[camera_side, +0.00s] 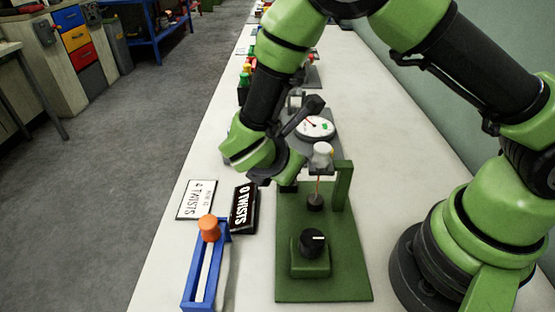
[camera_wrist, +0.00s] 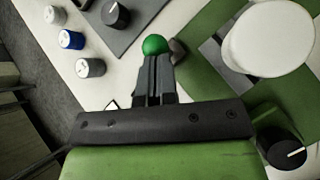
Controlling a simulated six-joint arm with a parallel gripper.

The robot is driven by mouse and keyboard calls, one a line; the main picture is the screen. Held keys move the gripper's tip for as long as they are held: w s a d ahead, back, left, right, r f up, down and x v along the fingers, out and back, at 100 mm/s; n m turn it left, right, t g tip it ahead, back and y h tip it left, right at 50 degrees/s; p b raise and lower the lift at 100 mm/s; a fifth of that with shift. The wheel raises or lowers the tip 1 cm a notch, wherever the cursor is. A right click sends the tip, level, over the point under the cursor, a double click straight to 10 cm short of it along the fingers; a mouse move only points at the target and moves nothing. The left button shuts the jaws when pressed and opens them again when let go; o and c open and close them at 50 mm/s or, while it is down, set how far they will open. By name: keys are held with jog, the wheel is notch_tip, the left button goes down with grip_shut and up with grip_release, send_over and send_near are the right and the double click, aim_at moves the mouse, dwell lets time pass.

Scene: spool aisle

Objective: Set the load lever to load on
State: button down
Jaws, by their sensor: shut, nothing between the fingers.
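A green ball knob (camera_wrist: 154,44) shows in the wrist view right at the fingertips of my gripper (camera_wrist: 155,62); it looks like a lever end, but I cannot tell if the fingers touch it. A short grey part (camera_wrist: 178,48) lies beside it. My gripper's fingers are shut together, with nothing between them. In the side view my gripper (camera_side: 288,186) points down at the rear left edge of the green stand (camera_side: 340,285), and the arm hides the green ball. No label for the lever's positions is readable.
The green stand carries a white cap (camera_side: 322,152) on a post and a black dial knob (camera_side: 313,241). A "0 TWISTS" display (camera_side: 243,209), a white card (camera_side: 197,199) and a blue slider frame (camera_side: 190,285) with an orange knob (camera_side: 209,228) lie left. A round gauge (camera_side: 316,127) stands behind.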

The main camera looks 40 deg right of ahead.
jog(key=shift+s+d, duration=0.35)
jog(key=shift+w+a, duration=0.1)
jog(key=shift+w+a+f, duration=0.2)
jog(key=shift+w+a, duration=0.25)
jog(key=shift+a, duration=0.1)
dwell(0.3)
jog(key=shift+a+r, duration=0.1)
jog(key=shift+a, duration=0.25)
jog(key=a+f+v, duration=0.1)
jog(key=v, duration=1.1)
jog(key=shift+a+r, duration=0.15)
jog(key=shift+a, duration=0.3)
